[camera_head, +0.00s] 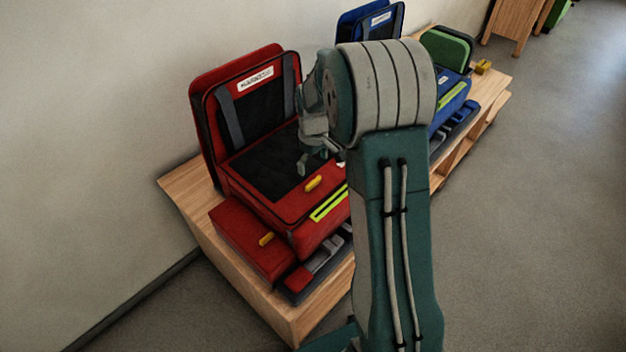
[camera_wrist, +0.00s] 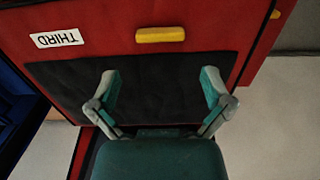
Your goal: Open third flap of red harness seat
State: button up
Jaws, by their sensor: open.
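The red harness seat (camera_head: 285,221) stands on the wooden bench with its back panel (camera_head: 247,97) upright, a white label and grey straps on it. In the head view a black inner panel (camera_head: 265,168) and a yellow tab (camera_head: 314,183) show on its upper face. In the wrist view a red flap (camera_wrist: 110,35) carries a white label reading "THIRD" (camera_wrist: 57,37) and a yellow tab (camera_wrist: 160,34), with a black panel (camera_wrist: 160,80) below. My gripper (camera_wrist: 160,82) is open and empty over the black panel, apart from the yellow tab. My arm hides the seat's right part.
A red side pouch (camera_head: 245,238) with its own yellow tab sits at the seat's left. A blue seat (camera_head: 452,98) and a green piece (camera_head: 447,47) stand further along the bench (camera_head: 180,183). The wall is close behind; the floor at right is clear.

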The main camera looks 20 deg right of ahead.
aim_at(313, 181)
notch_tip(313, 181, down, 7)
jog(key=shift+r, duration=0.1)
jog(key=shift+c, duration=0.3)
jog(key=c, duration=1)
